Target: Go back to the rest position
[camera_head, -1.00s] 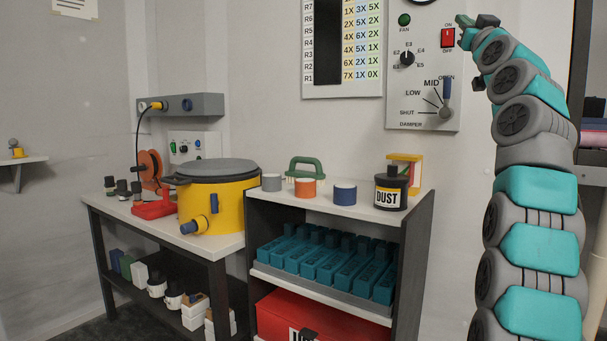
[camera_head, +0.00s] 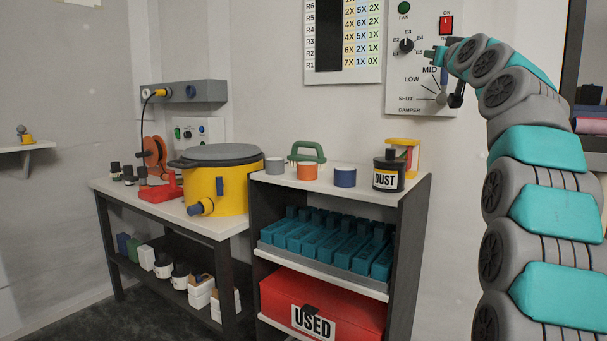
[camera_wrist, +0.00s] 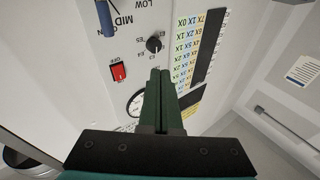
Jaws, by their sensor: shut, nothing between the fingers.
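My gripper (camera_head: 436,53) shows at the end of my raised, curved arm at the upper right of the head view, in front of the control panel. In the wrist view my gripper (camera_wrist: 160,78) has its two green fingers together, with nothing between them. The panel (camera_head: 397,97) carries a red switch (camera_head: 446,25), a small dial (camera_head: 406,46) and a damper lever (camera_head: 443,88). In the wrist view the fingertips overlap the area beside the dial (camera_wrist: 154,44) and red switch (camera_wrist: 119,72); I cannot tell the gap to the wall.
A shelf unit (camera_head: 412,210) stands below the panel, with a dust can (camera_head: 388,172), coloured cylinders and a green handled tool (camera_head: 306,151) on top. A yellow drum (camera_head: 218,189) stands on the bench to the left. Open floor lies at lower left.

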